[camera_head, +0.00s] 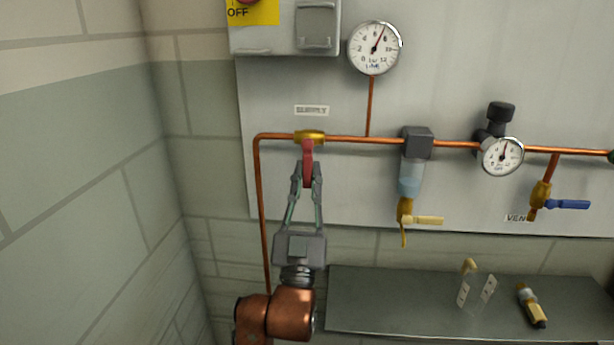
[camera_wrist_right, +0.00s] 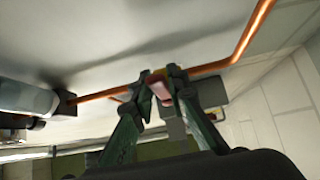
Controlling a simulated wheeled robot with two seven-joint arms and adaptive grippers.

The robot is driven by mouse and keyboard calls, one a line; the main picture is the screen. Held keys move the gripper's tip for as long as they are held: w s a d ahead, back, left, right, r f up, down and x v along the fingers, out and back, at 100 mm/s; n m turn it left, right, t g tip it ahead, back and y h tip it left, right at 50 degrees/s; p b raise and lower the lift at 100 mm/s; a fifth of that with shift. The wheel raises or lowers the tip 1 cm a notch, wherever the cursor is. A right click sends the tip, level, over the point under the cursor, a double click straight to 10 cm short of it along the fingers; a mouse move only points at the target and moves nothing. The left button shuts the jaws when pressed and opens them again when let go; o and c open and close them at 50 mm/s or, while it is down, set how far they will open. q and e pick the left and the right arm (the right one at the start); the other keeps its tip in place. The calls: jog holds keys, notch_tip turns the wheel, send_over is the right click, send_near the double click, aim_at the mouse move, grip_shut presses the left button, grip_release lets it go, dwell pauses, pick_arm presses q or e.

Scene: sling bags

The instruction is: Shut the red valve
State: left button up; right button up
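The red valve is a red lever (camera_head: 308,152) hanging straight down from a brass valve body (camera_head: 309,136) on the horizontal copper pipe, below the SUPPLY label. My right gripper (camera_head: 307,180) reaches up from below. Its fingers slant inward to the lower part of the lever, one on each side, and look shut on it. In the right wrist view the fingertips (camera_wrist_right: 160,82) meet around a pinkish-red piece of the lever (camera_wrist_right: 160,91). The fingers hide part of the lever there. My left gripper is not in view.
The copper pipe (camera_head: 350,139) runs right to a filter bowl (camera_head: 410,178), a regulator gauge (camera_head: 502,156) and a blue vent lever (camera_head: 568,204). A dial gauge (camera_head: 375,48) sits above. A shelf (camera_head: 400,308) with small parts is below right; a block wall is left.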

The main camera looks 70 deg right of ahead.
aim_at(307, 182)
jog(key=o, duration=0.5)
jog(key=shift+c, duration=0.2)
jog(key=shift+a+f, duration=0.1)
jog(key=v, duration=0.5)
jog(key=shift+a+f, duration=0.15)
jog(key=shift+f, duration=0.1)
jog(key=shift+v, duration=0.85)
jog(key=shift+r, duration=0.1)
